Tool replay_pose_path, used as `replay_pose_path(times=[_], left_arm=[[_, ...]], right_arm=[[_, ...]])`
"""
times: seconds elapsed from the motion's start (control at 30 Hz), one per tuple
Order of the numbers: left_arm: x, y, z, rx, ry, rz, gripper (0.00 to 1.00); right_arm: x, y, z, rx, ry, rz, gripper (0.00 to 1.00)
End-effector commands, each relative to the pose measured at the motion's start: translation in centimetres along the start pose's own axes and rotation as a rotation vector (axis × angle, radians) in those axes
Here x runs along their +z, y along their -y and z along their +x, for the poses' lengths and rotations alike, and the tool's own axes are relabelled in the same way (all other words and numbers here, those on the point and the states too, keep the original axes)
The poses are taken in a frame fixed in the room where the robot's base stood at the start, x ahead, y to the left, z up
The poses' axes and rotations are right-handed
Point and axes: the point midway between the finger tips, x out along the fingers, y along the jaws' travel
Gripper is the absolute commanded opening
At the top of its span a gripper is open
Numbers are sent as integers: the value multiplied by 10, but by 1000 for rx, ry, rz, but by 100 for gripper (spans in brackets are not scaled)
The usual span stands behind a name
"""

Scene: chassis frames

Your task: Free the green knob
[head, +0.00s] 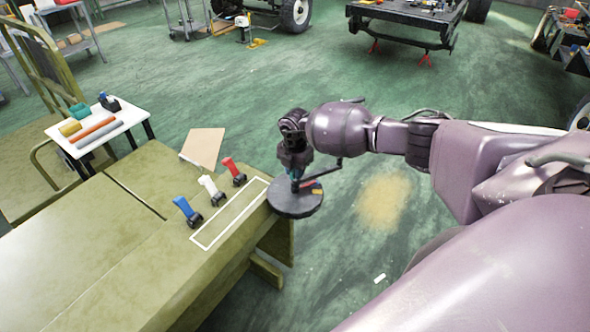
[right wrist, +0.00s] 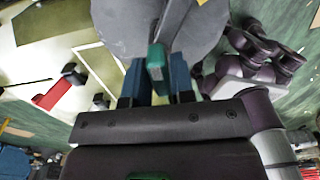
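The green knob (right wrist: 156,62) shows in the right wrist view between the two blue fingers of my right gripper (right wrist: 157,82), with a finger close on each side. Whether the fingers touch it is unclear. A round grey disc (right wrist: 112,28) is behind the knob. In the head view my right gripper (head: 296,178) points down over this disc (head: 293,205), at the bench's right edge, and mostly hides the knob. Blue (head: 183,208), white (head: 209,186) and red (head: 230,167) levers with dark bases stand on the bench. My left gripper is not in view.
The olive bench (head: 135,235) has a white outlined rectangle (head: 222,222) beside the levers. A brown board (head: 203,147) lies behind them. A small white table (head: 97,128) with coloured cylinders stands at the left. The green floor right of the disc is mostly open.

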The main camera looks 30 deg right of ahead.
Motion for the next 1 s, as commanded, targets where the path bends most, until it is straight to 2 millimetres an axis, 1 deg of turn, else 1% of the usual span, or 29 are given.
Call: replay_pose_path(times=[0.03, 0.13, 0.37, 0.57, 0.77, 1.0], left_arm=[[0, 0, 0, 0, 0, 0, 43], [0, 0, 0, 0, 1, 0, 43], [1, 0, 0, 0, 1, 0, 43], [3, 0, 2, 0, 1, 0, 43], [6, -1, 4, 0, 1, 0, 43], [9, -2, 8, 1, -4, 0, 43]], right_arm=[[0, 0, 0, 0, 0, 0, 15], [0, 0, 0, 0, 0, 0, 0], [0, 0, 0, 0, 0, -10, 0], [0, 0, 0, 1, 1, -73, 0], [0, 0, 1, 1, 1, -210, 0], [0, 0, 1, 1, 0, -432, 0]])
